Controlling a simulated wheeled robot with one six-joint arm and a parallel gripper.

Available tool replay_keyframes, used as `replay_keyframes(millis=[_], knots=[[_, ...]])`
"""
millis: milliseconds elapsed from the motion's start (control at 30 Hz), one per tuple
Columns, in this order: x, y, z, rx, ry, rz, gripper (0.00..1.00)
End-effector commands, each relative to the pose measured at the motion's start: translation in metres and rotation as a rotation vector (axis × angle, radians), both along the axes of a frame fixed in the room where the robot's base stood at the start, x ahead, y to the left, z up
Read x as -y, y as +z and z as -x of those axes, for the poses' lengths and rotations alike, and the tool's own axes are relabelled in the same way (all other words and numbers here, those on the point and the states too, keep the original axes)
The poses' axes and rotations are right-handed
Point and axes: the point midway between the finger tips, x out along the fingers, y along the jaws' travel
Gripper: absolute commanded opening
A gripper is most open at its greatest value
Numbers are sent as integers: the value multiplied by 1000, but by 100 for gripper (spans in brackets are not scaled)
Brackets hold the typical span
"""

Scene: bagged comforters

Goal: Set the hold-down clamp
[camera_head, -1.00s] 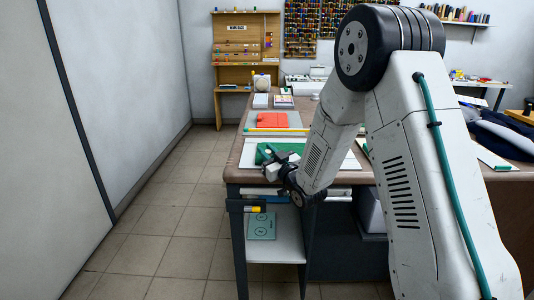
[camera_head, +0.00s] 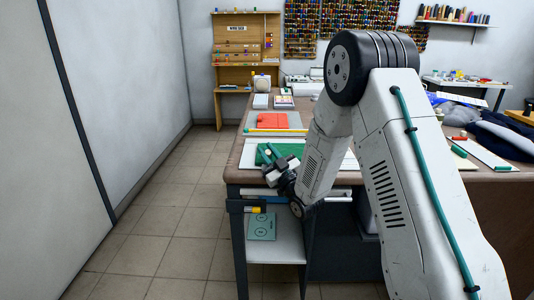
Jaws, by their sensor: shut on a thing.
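My gripper (camera_head: 271,165) is at the front left of the brown worktable (camera_head: 236,168), beside a dark green sheet (camera_head: 292,150) on a white board. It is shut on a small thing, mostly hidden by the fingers. A thin teal-green bar (camera_head: 268,154) sticks up at the fingertips and looks like the lever of the hold-down clamp. The clamp's base and foot are too small and covered to make out, so I cannot tell whether it presses on the sheet.
An orange-red folded piece (camera_head: 272,120) lies on a grey mat behind a yellow strip (camera_head: 276,130). Dark blue padded fabric (camera_head: 505,138) lies at the right. A shelf (camera_head: 275,245) is under the table's left end. The tiled floor (camera_head: 160,220) at the left is clear.

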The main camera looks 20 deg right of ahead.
Motion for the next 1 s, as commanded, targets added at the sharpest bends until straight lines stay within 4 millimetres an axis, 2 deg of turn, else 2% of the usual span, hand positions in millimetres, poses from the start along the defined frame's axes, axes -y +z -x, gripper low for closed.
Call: replay_keyframes(millis=[33, 67, 100, 133, 467, 800, 1000], knots=[[0, -1, 0, -3, -1, -1, 0], [0, -1, 0, -3, -1, -1, 24], [0, -1, 0, -3, -1, -1, 35], [0, -1, 0, -3, -1, -1, 41], [1, -2, 3, -3, 0, 0, 41], [18, -25, 48, -6, -2, -1, 41], [23, -33, 64, -4, -1, 0, 41]])
